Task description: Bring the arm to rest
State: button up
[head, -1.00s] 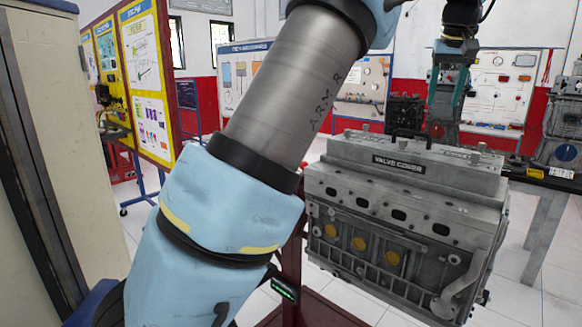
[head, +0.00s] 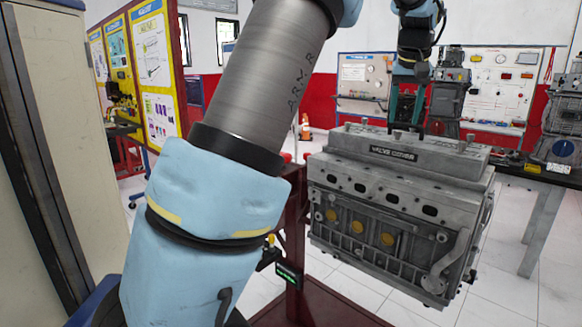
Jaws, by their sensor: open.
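My gripper (head: 406,122) points down at the top of the valve cover (head: 440,160), with its two teal fingers apart. It is open, and I see nothing held between the fingers. The fingertips are close to the dark handle on top of the cover; I cannot tell whether they touch or straddle it. The grey valve cover sits on the engine block (head: 350,194). My arm runs up across the left and middle of the head view, and part of it is out of frame at the top.
The engine is on a dark red stand (head: 293,225). A bench (head: 545,178) with other engine parts stands at the right, and a wall training board (head: 500,85) is behind. A cream cabinet (head: 65,130) is close at the left. Tiled floor (head: 480,290) shows at lower right.

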jog(key=s+a+f+n+g, duration=0.1)
jog(key=s+a+f, duration=0.1)
jog(key=a+f, duration=0.6)
jog(key=s+a+f, duration=0.1)
jog(key=a+f, duration=0.3)
jog(key=a, duration=0.8)
jog(key=s+a+f, duration=0.5)
jog(key=s+a, duration=0.2)
jog(key=s, duration=0.1)
jog(key=s+a+f+n+g, duration=0.1)
jog(key=s+a+f, duration=0.4)
jog(key=s+a, duration=0.2)
jog(key=shift+s+a+f+y, duration=0.15)
jog(key=shift+s+f+y, duration=0.1)
jog(key=shift+s+y, duration=0.2)
jog(key=shift+s, duration=0.1)
